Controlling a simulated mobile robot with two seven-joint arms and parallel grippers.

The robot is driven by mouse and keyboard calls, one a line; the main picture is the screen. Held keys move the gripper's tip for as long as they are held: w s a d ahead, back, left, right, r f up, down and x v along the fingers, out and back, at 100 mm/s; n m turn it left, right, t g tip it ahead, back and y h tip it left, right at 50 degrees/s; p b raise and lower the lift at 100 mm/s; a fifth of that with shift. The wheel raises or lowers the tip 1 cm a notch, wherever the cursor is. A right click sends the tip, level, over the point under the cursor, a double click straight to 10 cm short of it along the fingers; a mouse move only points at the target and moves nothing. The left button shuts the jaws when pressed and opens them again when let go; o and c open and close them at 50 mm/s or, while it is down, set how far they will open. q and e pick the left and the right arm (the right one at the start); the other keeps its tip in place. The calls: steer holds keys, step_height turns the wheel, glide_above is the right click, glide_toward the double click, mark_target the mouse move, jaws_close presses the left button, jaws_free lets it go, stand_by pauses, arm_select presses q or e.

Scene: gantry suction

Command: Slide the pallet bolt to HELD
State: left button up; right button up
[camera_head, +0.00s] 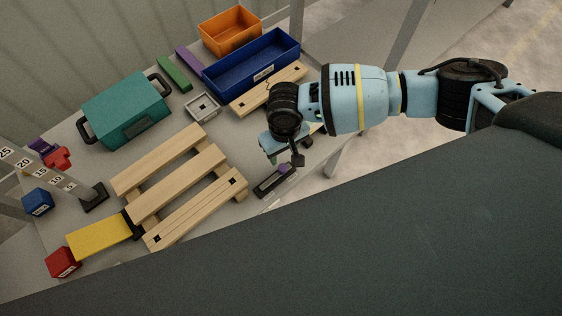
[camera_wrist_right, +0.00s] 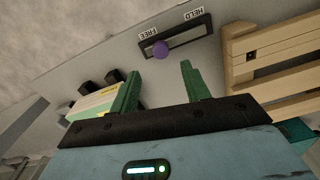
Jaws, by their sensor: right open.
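The pallet bolt (camera_head: 273,183) is a dark slotted plate on the table, right of the wooden pallet (camera_head: 178,188). It also shows in the right wrist view (camera_wrist_right: 186,39), labelled FREE and HELD. Its purple knob (camera_wrist_right: 161,49) is at the FREE end of the slot; the knob shows in the head view (camera_head: 284,169) too. My right gripper (camera_head: 284,160) is just above the bolt. In the right wrist view its two green fingers (camera_wrist_right: 160,85) are apart and empty, with the knob beyond their tips, apart from both. My left gripper is in neither view.
A blue bin (camera_head: 250,66), an orange bin (camera_head: 230,32), a small grey square tray (camera_head: 202,106) and a teal case (camera_head: 126,110) stand behind. A yellow block (camera_head: 98,238), red block (camera_head: 62,262) and blue block (camera_head: 38,202) are at left. The table's front edge runs beside the bolt.

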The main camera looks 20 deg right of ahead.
mark_target(283, 167)
steer(key=shift+f, duration=0.55)
step_height(283, 167, down, 5)
steer(key=shift+b, duration=0.7)
steer(key=shift+a+f, duration=0.1)
steer(key=shift+f, duration=0.75)
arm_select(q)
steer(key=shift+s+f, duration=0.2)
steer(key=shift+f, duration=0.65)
arm_select(e)
jaws_close()
